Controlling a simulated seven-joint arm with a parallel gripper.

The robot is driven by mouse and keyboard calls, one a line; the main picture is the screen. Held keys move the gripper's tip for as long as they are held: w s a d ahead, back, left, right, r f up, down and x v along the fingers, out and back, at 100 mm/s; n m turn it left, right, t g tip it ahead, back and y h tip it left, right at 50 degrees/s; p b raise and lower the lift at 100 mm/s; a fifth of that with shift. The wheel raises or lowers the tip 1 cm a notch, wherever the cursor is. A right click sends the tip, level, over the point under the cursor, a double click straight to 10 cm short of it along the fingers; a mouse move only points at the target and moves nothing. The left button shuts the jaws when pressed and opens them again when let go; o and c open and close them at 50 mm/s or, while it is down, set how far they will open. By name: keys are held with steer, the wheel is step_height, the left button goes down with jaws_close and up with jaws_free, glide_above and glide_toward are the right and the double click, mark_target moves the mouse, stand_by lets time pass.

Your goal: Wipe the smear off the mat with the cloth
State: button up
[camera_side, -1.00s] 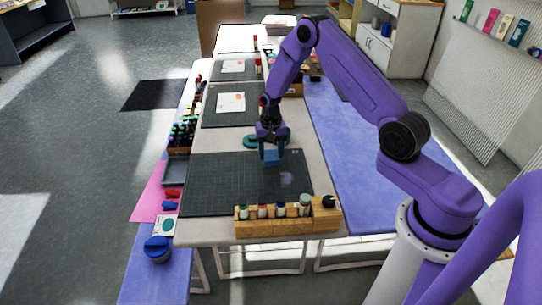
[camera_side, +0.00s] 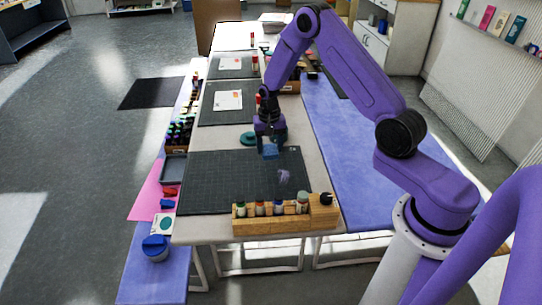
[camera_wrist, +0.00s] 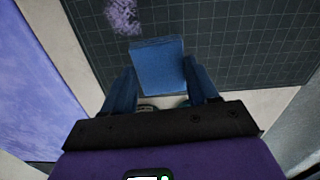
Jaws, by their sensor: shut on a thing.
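A dark gridded mat (camera_side: 222,183) lies on the near part of the light table. A pale purple smear (camera_side: 284,176) is on its right part; it also shows at the top left of the wrist view (camera_wrist: 122,14). My gripper (camera_side: 270,141) is shut on a blue folded cloth (camera_wrist: 157,67), near the mat's back right edge. In the side view the cloth (camera_side: 270,151) is behind the smear, apart from it. I cannot tell whether the cloth touches the mat. The blue fingers show on both sides of the cloth in the wrist view.
A wooden rack (camera_side: 270,226) with several bottles stands along the mat's front edge. A teal round object (camera_side: 248,139) sits just left of my gripper. A grey tray (camera_side: 174,168) lies left of the mat. More mats with papers lie farther back.

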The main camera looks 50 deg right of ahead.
glide_toward(288, 186)
steer(key=shift+w+d+f, duration=0.2)
steer(key=shift+w+f, duration=0.35)
steer(key=shift+w, duration=0.05)
steer(key=shift+s+a+f, duration=0.1)
steer(key=shift+s+f, duration=0.05)
steer(key=shift+s, duration=0.15)
steer(key=shift+f, duration=1.95)
steer(key=shift+f, duration=0.4)
steer(key=shift+w+d, duration=2.9)
steer(key=shift+w, duration=0.05)
steer(key=shift+s+a+r, duration=0.1)
steer(key=shift+s+a, duration=0.95)
steer(key=shift+s+a+f, duration=0.2)
steer(key=shift+s+a, duration=1.7)
steer(key=shift+s, duration=0.15)
